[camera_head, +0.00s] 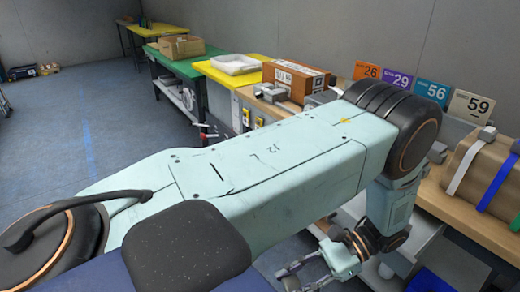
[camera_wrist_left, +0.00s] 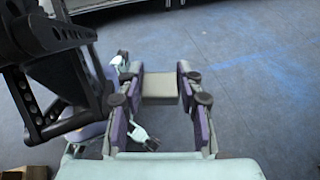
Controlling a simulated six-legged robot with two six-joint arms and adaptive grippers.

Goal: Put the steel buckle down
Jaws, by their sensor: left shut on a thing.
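My left gripper (camera_head: 308,270) hangs low at the end of my pale green arm, at the bottom right of the head view. In the left wrist view, this gripper (camera_wrist_left: 160,84) is shut on a plain grey block-like thing, which I take to be the steel buckle (camera_wrist_left: 160,88). It sits between the two fingertips, with blue floor behind it. The fingers hide its sides. In the head view I cannot make out the held thing clearly. My right gripper is not in view.
A wooden bench with a strapped brown parcel (camera_head: 476,172) stands at right. Numbered signs (camera_head: 431,91) line its back. A cardboard box (camera_head: 295,78) and a white tray (camera_head: 236,64) stand on benches farther back. Open blue floor (camera_head: 95,130) lies at left.

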